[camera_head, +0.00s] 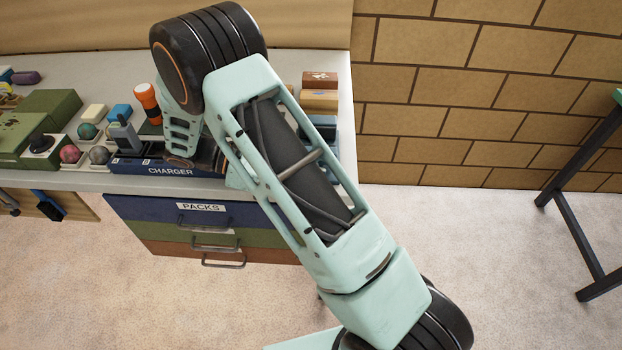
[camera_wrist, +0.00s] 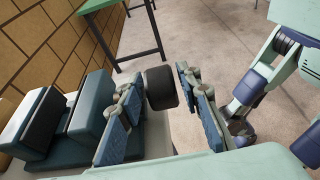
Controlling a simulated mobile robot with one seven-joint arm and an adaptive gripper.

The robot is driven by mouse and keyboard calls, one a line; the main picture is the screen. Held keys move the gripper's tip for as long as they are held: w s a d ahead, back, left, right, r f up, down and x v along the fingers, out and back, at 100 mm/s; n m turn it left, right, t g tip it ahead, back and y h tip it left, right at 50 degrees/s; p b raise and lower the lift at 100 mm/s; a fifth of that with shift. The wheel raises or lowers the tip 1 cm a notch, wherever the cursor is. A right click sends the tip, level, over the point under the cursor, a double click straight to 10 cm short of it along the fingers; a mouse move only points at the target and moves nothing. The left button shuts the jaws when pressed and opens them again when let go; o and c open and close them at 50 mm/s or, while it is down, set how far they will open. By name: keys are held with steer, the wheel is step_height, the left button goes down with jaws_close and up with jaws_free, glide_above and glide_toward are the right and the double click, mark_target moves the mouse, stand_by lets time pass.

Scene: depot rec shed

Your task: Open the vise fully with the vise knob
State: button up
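The vise (camera_wrist: 84,112) is on the left of the wrist view, with blue-grey jaw blocks and a dark jaw face. A narrow gap shows between the blocks. The vise knob (camera_wrist: 161,88) is a black, thick, round piece to the right of the jaws. My gripper (camera_wrist: 163,92) is open, with one blue-padded finger on each side of the knob; I cannot tell whether either finger touches it. In the head view, part of the blue-grey vise (camera_head: 325,124) shows behind my arm; the knob and gripper are hidden there.
The bench (camera_head: 80,180) holds a charger (camera_head: 170,170), an orange-and-black torch (camera_head: 147,102), several balls, green cases and small wooden boxes (camera_head: 320,90). Drawers (camera_head: 200,212) hang below. A green-topped table with dark legs (camera_head: 585,245) stands right. Floor between is clear.

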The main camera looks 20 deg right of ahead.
steer(key=shift+o, duration=0.4)
steer(key=shift+a, duration=0.1)
steer(key=v, duration=1.2)
